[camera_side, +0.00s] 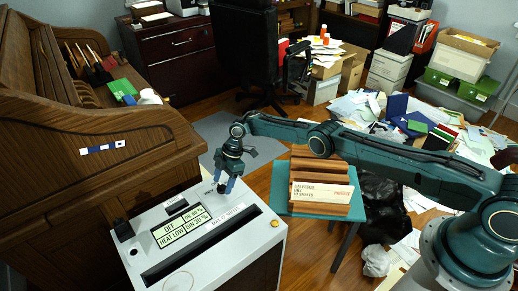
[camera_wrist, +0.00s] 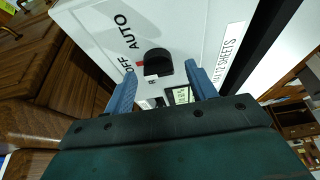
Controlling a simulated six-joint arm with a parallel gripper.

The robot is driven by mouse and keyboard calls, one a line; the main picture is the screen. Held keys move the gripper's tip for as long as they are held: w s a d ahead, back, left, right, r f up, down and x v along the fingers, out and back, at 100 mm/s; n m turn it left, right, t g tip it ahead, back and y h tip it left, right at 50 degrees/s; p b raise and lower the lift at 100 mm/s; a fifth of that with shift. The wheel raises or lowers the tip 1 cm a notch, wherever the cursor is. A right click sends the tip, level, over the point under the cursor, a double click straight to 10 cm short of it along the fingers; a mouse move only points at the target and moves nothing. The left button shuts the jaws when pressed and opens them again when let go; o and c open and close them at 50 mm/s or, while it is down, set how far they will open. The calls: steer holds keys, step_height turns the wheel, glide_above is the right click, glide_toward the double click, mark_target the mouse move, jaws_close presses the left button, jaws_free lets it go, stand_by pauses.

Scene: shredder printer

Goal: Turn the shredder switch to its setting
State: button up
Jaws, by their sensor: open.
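The shredder (camera_side: 262,243) is a white-topped cabinet with a long dark slot, in the lower middle of the side view. Its switch is a round black knob (camera_wrist: 159,62) in the wrist view, with OFF, AUTO and a partly hidden R lettered around it. A red mark (camera_wrist: 140,63) at the knob's left side faces the OFF lettering. The display (camera_side: 183,229) reads OFF, HEAT LOW and BIN 30 %. My gripper (camera_wrist: 160,69) is open, its blue fingers either side of the knob in the picture; contact cannot be told. In the side view my gripper (camera_side: 225,185) is over the shredder's far end and hides the knob.
A wooden roll-top desk (camera_side: 100,150) stands left of the shredder. A teal stool (camera_side: 318,208) with a wooden letter rack (camera_side: 320,178) is to the right. A black chair (camera_side: 245,50), boxes and loose papers lie beyond. A small black item (camera_side: 123,230) sits on the shredder's left corner.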

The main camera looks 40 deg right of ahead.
steer(key=c, duration=1)
steer(key=shift+s+f+m+t, duration=0.15)
steer(key=shift+m+t, duration=0.15)
steer(key=shift+m, duration=0.5)
steer(key=shift+s+m+t, duration=0.1)
steer(key=shift+m+t, duration=0.2)
steer(key=shift+m, duration=0.5)
steer(key=m, duration=0.2)
steer(key=shift+s+a+m+t+h, duration=0.1)
steer(key=shift+m+t+h, duration=0.2)
steer(key=shift+t, duration=0.1)
steer(key=m+t, duration=0.1)
steer(key=m, duration=0.2)
steer(key=m+h, duration=0.1)
steer(key=m, duration=0.2)
steer(key=shift+s+a+t+h, duration=0.1)
steer(key=shift+a+t+h, duration=0.05)
steer(key=shift+t+h, duration=0.2)
steer(key=o, duration=1)
